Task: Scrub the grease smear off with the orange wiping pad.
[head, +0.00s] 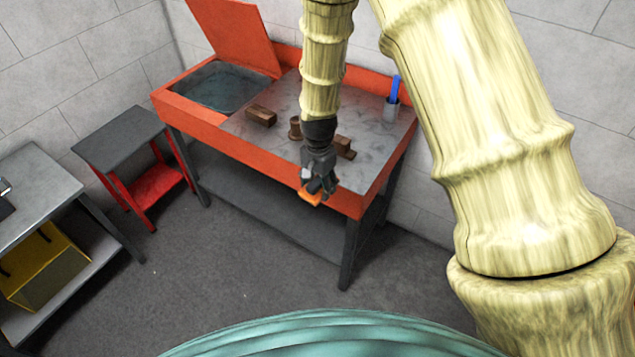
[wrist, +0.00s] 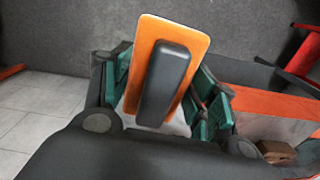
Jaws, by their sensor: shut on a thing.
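My gripper (head: 316,184) is shut on the orange wiping pad (head: 310,197). In the head view it hangs down at the front edge of the red-orange bench, and I cannot tell its exact height. In the wrist view the pad (wrist: 194,50) shows as a flat orange slab with a dark grey handle (wrist: 165,82), between the green-lined fingers of my gripper (wrist: 163,92). I cannot pick out the grease smear for certain; the grey bench top (head: 372,128) has only vague darker mottling, and my arm hides part of it.
The bench top holds a brown block (head: 261,116), a round brown piece (head: 295,128), another brown block (head: 345,147) and a grey cup (head: 391,110) with a blue item. A dark basin (head: 222,87) with a raised lid (head: 236,35) is at left. A side table (head: 117,138) stands left.

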